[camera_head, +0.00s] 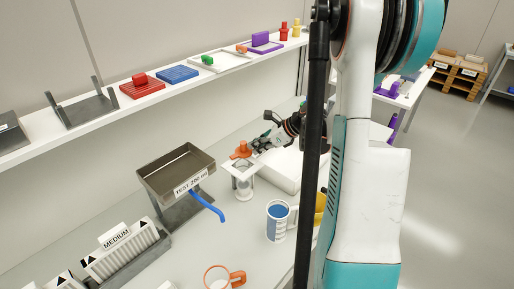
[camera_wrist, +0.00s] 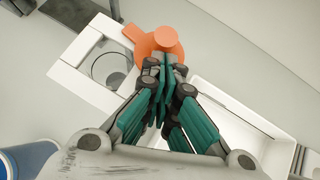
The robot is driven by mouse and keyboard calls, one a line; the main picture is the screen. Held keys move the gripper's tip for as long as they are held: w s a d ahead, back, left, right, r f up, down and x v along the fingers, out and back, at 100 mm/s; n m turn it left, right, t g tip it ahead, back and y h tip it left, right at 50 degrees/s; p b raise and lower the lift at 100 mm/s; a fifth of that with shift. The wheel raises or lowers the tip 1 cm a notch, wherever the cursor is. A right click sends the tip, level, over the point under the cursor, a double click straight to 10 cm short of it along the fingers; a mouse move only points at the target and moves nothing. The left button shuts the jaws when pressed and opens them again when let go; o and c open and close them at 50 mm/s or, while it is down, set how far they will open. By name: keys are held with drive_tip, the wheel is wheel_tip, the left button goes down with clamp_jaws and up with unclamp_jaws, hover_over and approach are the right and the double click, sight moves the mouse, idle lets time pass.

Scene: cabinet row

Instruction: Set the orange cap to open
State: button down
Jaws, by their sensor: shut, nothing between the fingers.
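The orange cap (camera_head: 241,150) stands at the far edge of a white plate (camera_head: 232,167) above a clear glass jar (camera_head: 243,190). In the wrist view the orange cap (camera_wrist: 152,43) shows a round knob and a tab pointing left. Beside it the round glass opening (camera_wrist: 109,68) shows in the white plate (camera_wrist: 77,48), largely uncovered. My gripper (camera_head: 256,147) is shut and empty just right of the cap. In the wrist view its fingertips (camera_wrist: 164,64) are at the cap's near edge; whether they touch it I cannot tell.
A white box (camera_head: 284,170) lies under my gripper. A shelf (camera_head: 112,112) runs behind.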

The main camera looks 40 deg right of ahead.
drive_tip(key=shift+w+d+n+y, duration=0.15)
drive_tip(key=shift+w+n+y, duration=0.15)
drive_tip(key=shift+n, duration=0.1)
drive_tip(key=shift+n+g+y, duration=0.5)
drive_tip(key=shift+n+g, duration=0.1)
drive_tip(key=shift+n, duration=0.2)
drive_tip(key=shift+w+d, duration=0.25)
drive_tip(key=shift+w, duration=0.9)
drive_tip(key=shift+w+d, duration=0.2)
drive_tip(key=shift+w, duration=0.95)
drive_tip(key=shift+s+a, duration=0.1)
